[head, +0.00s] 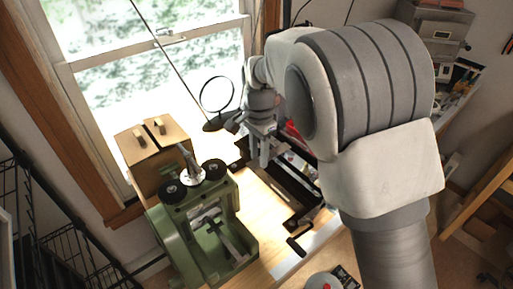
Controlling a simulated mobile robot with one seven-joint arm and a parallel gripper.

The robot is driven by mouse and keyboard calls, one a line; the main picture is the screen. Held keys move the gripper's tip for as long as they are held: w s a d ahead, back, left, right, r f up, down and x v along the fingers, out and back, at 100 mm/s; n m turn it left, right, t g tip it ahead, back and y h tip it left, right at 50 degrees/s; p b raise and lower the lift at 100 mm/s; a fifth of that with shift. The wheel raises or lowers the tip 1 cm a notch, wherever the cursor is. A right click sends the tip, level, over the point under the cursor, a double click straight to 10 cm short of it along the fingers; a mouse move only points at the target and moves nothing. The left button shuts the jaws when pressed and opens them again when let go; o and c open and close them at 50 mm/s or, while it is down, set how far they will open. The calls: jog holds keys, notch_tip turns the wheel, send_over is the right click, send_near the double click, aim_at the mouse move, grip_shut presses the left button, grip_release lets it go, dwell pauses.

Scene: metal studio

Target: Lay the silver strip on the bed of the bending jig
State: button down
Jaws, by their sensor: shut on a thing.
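My gripper (263,152) is over the back of the workbench, right of the green machine, with its fingers pointing down. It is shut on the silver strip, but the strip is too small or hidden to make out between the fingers. A dark metal frame with a cranked handle (298,246) lies on the bench below and right of my gripper. It may be the bending jig, but I cannot tell for sure. My arm hides part of the bench beyond it.
A green machine with black knobs (208,226) stands at the bench's left. Behind it is a cardboard-coloured box (152,152). A ring-shaped magnifier (217,95) stands left of my gripper, by the window. Bare wood (258,205) shows between the green machine and the dark frame.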

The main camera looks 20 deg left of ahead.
jog(key=shift+w+a+f+p, duration=0.2)
jog(key=shift+w+a, duration=0.1)
jog(key=shift+a, duration=0.3)
jog(key=shift+w+a+f+p, duration=0.15)
jog(key=shift+w+a, duration=0.1)
jog(key=shift+a, duration=0.3)
jog(key=shift+w+a+f+p, duration=0.1)
jog(key=shift+w+a+p, duration=0.15)
jog(key=shift+a, duration=0.35)
jog(key=shift+w, duration=0.1)
jog(key=shift+r+p, duration=0.2)
jog(key=shift+p, duration=0.3)
jog(key=shift+f+p, duration=0.1)
jog(key=shift+p, duration=0.5)
notch_tip(320, 180, down, 10)
jog(key=w+d+b, duration=0.1)
jog(key=w+b, duration=0.1)
jog(key=b, duration=0.4)
jog(key=shift+w+d+f, duration=0.2)
jog(key=shift+w, duration=0.05)
jog(key=shift+f+b, duration=0.4)
dwell(0.5)
jog(key=shift+c, duration=2.3)
grip_release()
